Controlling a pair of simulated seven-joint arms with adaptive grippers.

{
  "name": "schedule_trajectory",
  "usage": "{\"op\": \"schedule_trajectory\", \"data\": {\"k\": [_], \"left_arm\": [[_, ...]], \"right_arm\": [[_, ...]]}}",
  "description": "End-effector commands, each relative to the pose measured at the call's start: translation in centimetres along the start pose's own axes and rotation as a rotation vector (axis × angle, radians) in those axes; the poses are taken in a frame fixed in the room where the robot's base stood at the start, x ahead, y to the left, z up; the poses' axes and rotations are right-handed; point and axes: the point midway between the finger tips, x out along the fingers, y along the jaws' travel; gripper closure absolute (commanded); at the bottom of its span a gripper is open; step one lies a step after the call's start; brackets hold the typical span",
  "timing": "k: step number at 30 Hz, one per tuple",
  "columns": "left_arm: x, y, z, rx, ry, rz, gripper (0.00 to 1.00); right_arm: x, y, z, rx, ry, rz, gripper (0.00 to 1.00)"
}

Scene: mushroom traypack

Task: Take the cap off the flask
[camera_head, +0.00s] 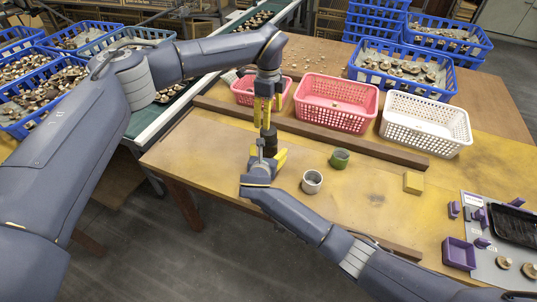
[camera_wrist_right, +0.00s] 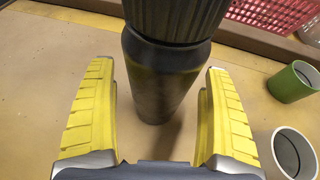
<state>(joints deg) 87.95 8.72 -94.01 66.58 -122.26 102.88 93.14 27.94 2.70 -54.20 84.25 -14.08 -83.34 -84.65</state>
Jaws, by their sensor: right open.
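A dark flask (camera_head: 269,142) stands upright near the table's left part in the head view. In the right wrist view its smooth dark body (camera_wrist_right: 158,80) shows below a ribbed black cap (camera_wrist_right: 175,18), whose top is cut off by the frame. My right gripper (camera_head: 268,154) is open, with its yellow fingers on either side of the flask body; in the wrist view (camera_wrist_right: 159,68) gaps show on both sides. My left gripper (camera_head: 264,108) points down right above the flask and hides the cap in the head view. Whether its fingers grip the cap is unclear.
A grey cup (camera_head: 312,182) and a green cup (camera_head: 340,159) stand right of the flask. A yellow block (camera_head: 413,183) lies farther right. Behind a brown rail (camera_head: 370,147) are pink baskets (camera_head: 337,118) and a white basket (camera_head: 428,137). Purple fixtures (camera_head: 459,253) sit at the right.

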Motion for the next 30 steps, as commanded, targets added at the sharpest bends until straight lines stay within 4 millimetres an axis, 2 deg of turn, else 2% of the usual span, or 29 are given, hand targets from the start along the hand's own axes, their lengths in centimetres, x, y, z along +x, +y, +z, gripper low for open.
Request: {"op": "schedule_trajectory", "data": {"k": [13,30], "left_arm": [[0.0,0.0,-0.01,0.0,0.0,0.0,0.31],[0.0,0.0,0.0,0.0,0.0,0.0,0.31]], "right_arm": [[0.44,-0.01,0.01,0.0,0.0,0.0,0.15],[0.43,-0.02,0.0,0.0,0.0,0.0,0.81]]}}
